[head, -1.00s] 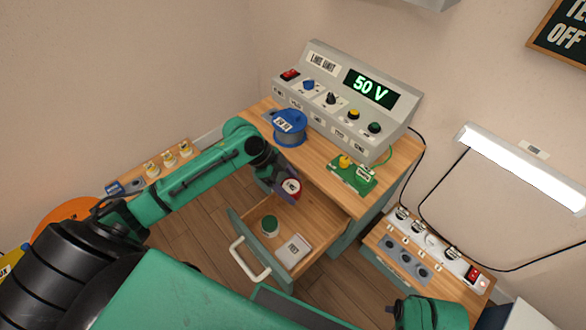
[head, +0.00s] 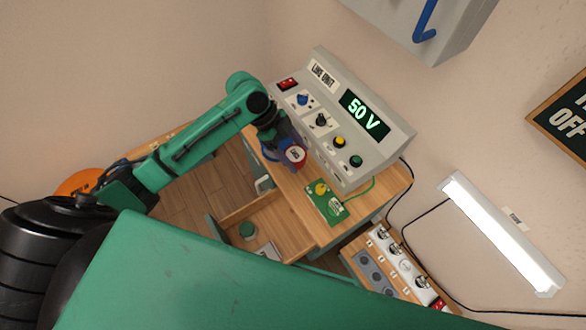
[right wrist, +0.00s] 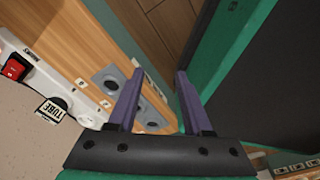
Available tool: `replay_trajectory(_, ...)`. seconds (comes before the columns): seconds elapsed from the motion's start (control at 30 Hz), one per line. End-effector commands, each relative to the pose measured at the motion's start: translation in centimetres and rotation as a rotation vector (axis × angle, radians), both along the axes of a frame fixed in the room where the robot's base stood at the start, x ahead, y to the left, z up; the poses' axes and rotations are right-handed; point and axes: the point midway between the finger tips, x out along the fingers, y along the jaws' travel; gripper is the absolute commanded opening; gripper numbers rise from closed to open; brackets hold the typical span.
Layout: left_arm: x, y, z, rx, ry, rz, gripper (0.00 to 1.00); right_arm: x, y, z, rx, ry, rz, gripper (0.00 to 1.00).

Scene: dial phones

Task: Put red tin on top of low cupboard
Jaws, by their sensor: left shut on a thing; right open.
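The red tin (head: 296,154), with a pale round label, is held by my left gripper (head: 283,142) over the front left part of the low cupboard's wooden top (head: 294,184). I cannot tell whether it touches the top. A blue spool (head: 268,153) is mostly hidden behind the gripper. The cupboard's drawer (head: 262,217) is open below. My right gripper (right wrist: 158,110) is open and empty in the right wrist view, near a low bench.
A grey line unit (head: 345,125) reading 50 V stands at the back of the top. A green board (head: 322,205) with a wire lies at the right. The drawer holds a green-topped tin (head: 247,230). A grey wall cupboard (head: 430,25) hangs above.

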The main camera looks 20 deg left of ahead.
Motion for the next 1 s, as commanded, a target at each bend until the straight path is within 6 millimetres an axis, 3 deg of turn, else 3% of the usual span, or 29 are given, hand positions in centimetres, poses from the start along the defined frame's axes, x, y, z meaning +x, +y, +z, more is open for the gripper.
replay_trajectory(0.03, 0.0, -0.1, -2.0, -0.002, 0.003, 0.001, 0.13, 0.0, 0.0, -0.7, 0.0, 0.0, 0.0, 0.5)
replay_trajectory(0.13, 0.0, -0.1, -5.2, -0.002, 0.003, 0.001, 0.13, 0.0, 0.0, -1.2, 0.0, 0.0, 0.0, 0.5)
replay_trajectory(0.5, 0.0, 0.0, -11.7, -0.001, 0.0, 0.001, 0.13, 2.7, 0.5, -1.5, 0.002, -0.005, -0.013, 0.5)
replay_trajectory(0.9, 0.1, 0.0, -12.3, 0.0, -0.003, 0.001, 0.13, 3.2, 0.7, -1.4, 0.002, -0.004, -0.016, 0.5)
replay_trajectory(0.93, 0.1, 0.0, -12.2, 0.0, -0.003, 0.001, 0.84, 3.3, 0.7, -1.3, 0.003, -0.005, -0.016, 0.5)
replay_trajectory(0.97, 0.1, 0.0, -12.2, 0.0, -0.003, 0.001, 0.96, 3.3, 0.7, -1.3, 0.003, -0.005, -0.016, 0.5)
replay_trajectory(1.0, 0.1, 0.0, -12.2, 0.0, -0.003, 0.002, 1.0, 3.2, 0.6, -1.3, 0.002, -0.004, -0.016, 0.5)
